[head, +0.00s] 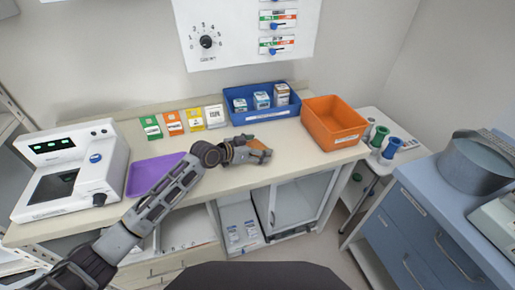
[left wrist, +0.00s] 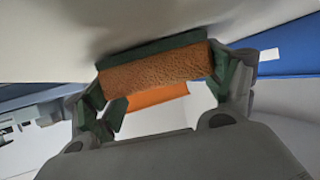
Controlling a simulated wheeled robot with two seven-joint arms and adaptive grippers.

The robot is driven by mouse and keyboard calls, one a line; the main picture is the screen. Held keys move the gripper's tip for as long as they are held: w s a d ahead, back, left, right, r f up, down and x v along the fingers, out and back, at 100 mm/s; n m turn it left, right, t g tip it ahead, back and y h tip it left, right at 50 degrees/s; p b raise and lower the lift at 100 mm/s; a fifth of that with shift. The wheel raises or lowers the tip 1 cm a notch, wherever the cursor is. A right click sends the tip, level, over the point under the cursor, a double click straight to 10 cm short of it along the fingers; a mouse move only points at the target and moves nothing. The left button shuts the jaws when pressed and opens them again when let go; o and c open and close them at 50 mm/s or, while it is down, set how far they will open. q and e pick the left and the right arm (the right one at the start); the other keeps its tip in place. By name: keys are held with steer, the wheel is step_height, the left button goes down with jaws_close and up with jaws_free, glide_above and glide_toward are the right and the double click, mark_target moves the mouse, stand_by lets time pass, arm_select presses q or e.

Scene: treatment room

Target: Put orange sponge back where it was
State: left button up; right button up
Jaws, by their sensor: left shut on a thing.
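The orange sponge (left wrist: 155,75) with a dark green layer is between the fingers of my left gripper (left wrist: 165,88) in the left wrist view. In the head view the sponge (head: 258,145) is partly hidden by my left gripper (head: 255,150), which is shut on it over the counter, in front of the blue bin. The sponge's green side faces a pale surface very near it; I cannot tell whether they touch. My right gripper is not in view.
A purple tray (head: 150,174) lies left of my left arm. A blue bin (head: 262,116) with small boxes and an empty-looking orange bin (head: 333,124) stand at the counter's back. A white device (head: 72,168) is at far left.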

arm_select(q)
steer(key=shift+f, duration=0.15)
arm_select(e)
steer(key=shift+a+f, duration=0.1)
arm_select(q)
steer(key=o, duration=0.6)
steer(key=shift+o, duration=0.9)
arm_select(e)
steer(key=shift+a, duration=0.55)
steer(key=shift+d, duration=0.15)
